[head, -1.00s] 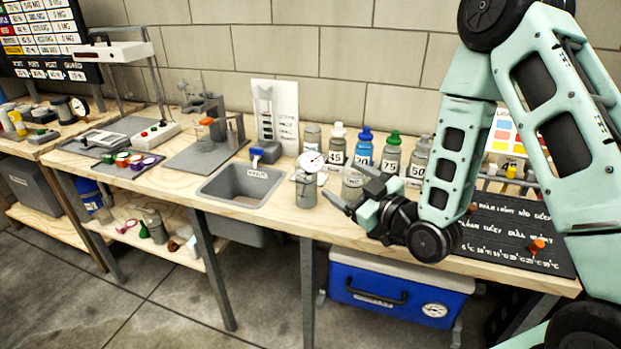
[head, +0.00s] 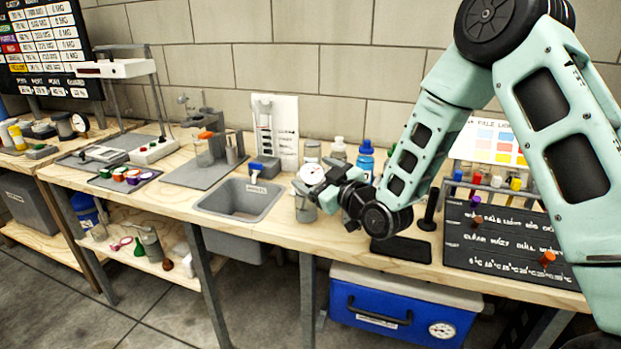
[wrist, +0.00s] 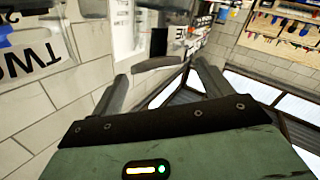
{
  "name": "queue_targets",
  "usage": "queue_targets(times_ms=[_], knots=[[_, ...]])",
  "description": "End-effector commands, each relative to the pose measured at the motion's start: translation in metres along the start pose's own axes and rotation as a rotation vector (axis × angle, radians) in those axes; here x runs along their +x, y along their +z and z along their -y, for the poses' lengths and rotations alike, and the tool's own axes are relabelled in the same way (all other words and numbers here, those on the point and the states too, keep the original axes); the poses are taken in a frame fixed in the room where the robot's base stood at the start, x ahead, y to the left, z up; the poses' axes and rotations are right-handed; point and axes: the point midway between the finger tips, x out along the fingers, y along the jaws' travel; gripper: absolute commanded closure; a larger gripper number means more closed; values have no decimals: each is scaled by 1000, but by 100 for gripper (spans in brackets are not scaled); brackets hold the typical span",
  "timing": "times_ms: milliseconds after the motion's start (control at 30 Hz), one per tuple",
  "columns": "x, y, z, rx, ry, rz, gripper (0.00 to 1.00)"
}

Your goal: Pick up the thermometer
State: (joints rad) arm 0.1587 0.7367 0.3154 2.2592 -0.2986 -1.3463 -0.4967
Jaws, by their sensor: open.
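A dial thermometer (head: 312,173) with a round white face stands at the top of a grey jar (head: 305,211) on the bench, just right of the sink. My gripper (head: 326,184) is open, right beside the dial, and overlaps its right edge in the head view. I cannot tell whether a finger touches it. In the wrist view my gripper's two fingers (wrist: 160,84) are spread apart. A dark curved edge shows between their tips there; I cannot tell whether it is the dial. The stem is hidden.
The sink (head: 240,199) is left of the jar. Bottles, including a blue one (head: 365,158), stand behind my gripper. A dark board with pegs (head: 500,240) lies to the right. A blue cooler (head: 390,308) is below. The bench front before the jar is clear.

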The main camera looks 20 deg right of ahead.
Motion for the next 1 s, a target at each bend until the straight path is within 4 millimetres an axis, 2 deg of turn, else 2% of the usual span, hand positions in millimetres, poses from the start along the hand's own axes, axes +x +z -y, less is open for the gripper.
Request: queue_targets(times_ms=[300, 600, 767, 867, 1000], knots=[[42, 5, -2, 0, -2, 0, 21], [46, 6, -2, 0, -1, 0, 21], [46, 6, -2, 0, -1, 0, 66], [46, 6, -2, 0, -1, 0, 74], [46, 6, -2, 0, -1, 0, 74]])
